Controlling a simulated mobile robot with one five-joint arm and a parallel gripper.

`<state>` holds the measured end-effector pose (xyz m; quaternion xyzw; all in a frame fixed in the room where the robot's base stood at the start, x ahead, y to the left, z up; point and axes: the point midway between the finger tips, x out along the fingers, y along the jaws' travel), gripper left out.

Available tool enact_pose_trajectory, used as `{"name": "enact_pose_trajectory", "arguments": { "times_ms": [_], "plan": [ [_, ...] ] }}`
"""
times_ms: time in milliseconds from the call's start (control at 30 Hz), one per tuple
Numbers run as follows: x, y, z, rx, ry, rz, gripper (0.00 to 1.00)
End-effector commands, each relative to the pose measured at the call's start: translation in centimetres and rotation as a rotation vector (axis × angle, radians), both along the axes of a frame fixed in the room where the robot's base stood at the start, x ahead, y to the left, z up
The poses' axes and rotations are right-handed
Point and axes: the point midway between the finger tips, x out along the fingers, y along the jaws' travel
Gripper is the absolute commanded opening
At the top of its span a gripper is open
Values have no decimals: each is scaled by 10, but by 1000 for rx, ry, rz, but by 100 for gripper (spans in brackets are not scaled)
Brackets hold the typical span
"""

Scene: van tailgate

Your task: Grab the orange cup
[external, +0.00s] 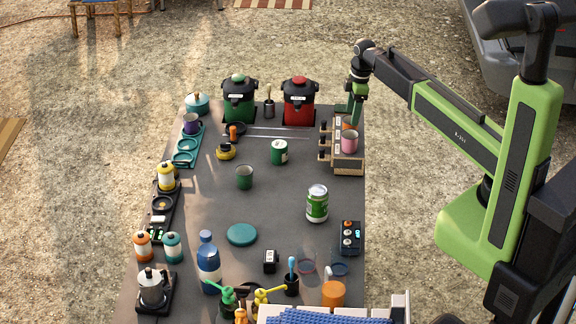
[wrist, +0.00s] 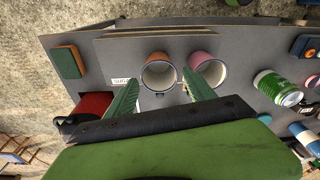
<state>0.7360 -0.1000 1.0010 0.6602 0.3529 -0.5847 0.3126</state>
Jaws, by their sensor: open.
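My gripper (wrist: 161,77) is open, pointing down, with a finger on either side of the cup's outline. In the external view my gripper (external: 355,112) is over the rack. I cannot tell whether the fingers touch the cup.
The pink cup (external: 349,142) stands close beside the orange one and near my right finger in the wrist view (wrist: 208,69). The wooden rack (external: 348,170) surrounds both. A red dispenser (external: 299,102) is to the left. A green can (external: 317,204) stands nearer the front.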

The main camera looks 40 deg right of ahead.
Motion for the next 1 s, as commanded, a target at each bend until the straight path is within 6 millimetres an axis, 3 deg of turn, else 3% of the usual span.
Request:
{"name": "enact_pose_trajectory", "arguments": {
  "times_ms": [33,167,433,833,1000],
  "plan": [
    [2,1,-18,0,0,0,63],
    [4,3,-39,0,0,0,63],
    [4,4,-37,0,0,0,63],
    [4,4,-37,0,0,0,11],
    [4,4,-37,0,0,0,11]
  ]
}}
